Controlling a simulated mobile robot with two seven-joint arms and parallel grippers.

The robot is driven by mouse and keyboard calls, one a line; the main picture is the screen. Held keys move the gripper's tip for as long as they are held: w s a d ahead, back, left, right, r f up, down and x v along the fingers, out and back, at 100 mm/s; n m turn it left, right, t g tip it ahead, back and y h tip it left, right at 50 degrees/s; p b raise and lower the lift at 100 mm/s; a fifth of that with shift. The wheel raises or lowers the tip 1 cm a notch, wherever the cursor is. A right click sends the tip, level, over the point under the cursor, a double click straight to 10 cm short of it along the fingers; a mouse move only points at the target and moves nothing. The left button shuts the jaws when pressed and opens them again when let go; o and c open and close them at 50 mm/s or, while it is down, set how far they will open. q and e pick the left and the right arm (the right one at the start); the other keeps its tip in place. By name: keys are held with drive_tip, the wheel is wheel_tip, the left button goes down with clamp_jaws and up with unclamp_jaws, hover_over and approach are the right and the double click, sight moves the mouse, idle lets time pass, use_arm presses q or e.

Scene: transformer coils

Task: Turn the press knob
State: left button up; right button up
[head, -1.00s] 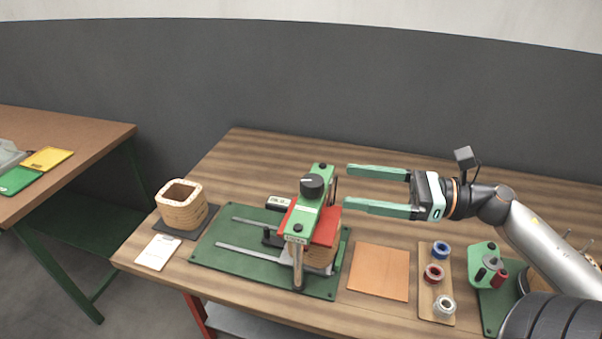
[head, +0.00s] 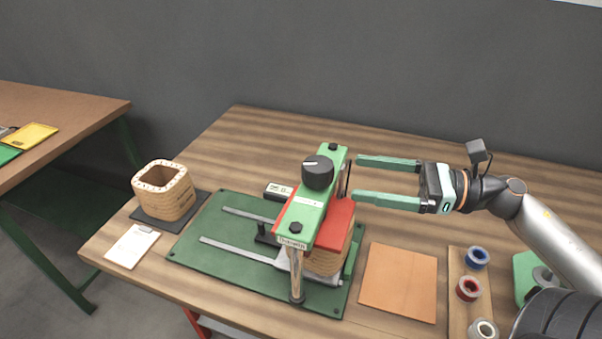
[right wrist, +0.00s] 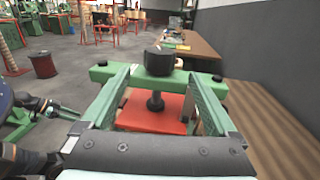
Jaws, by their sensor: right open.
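The press knob (head: 318,171) is a black round knob with a white mark, on top of the press's green crossbar (head: 309,212). A red plate (head: 338,222) lies under the crossbar, on top of a wooden coil (head: 325,262). My right gripper (head: 357,178) is open and empty, just right of the knob with its fingers pointing left toward it. In the right wrist view the knob (right wrist: 160,61) shows ahead, beyond and between the two green fingers, with the red plate (right wrist: 150,112) below.
The press stands on a green base (head: 206,246). A second wooden coil (head: 165,192) and a clipboard (head: 132,246) are at left. The back of the table is clear.

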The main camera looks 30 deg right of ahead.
sight(303, 164)
drive_tip(key=x, duration=0.9)
drive_tip(key=shift+w+a+r, duration=0.1)
drive_tip(key=shift+w+a, duration=0.05)
drive_tip(key=shift+a, duration=0.05)
drive_tip(key=shift+x, duration=1.05)
drive_tip(key=shift+c, duration=0.2)
drive_tip(key=c, duration=1.3)
drive_tip(key=m+t+h+p, duration=0.1)
drive_tip(key=p, duration=0.1)
drive_tip(key=m+t+h+p, duration=0.1)
drive_tip(key=h+p, duration=0.1)
drive_tip(key=m+t+h+p, duration=0.1)
drive_tip(key=p, duration=0.1)
drive_tip(key=shift+w+d+r+m+t, duration=0.25)
drive_tip(key=shift+d+m+t, duration=0.05)
drive_tip(key=shift+d, duration=0.05)
drive_tip(key=shift+c, duration=0.2)
drive_tip(key=shift+w+d+f+m+t+h+p, duration=0.15)
drive_tip(key=shift+m+h+p, duration=0.1)
drive_tip(key=shift+h+p, duration=0.2)
drive_tip(key=shift+s+a+f+m+t+h+p, duration=0.15)
drive_tip(key=shift+m+h+p, duration=0.1)
drive_tip(key=shift+h+p, duration=0.15)
drive_tip(key=shift+w+d, duration=0.1)
drive_tip(key=shift+d, duration=0.05)
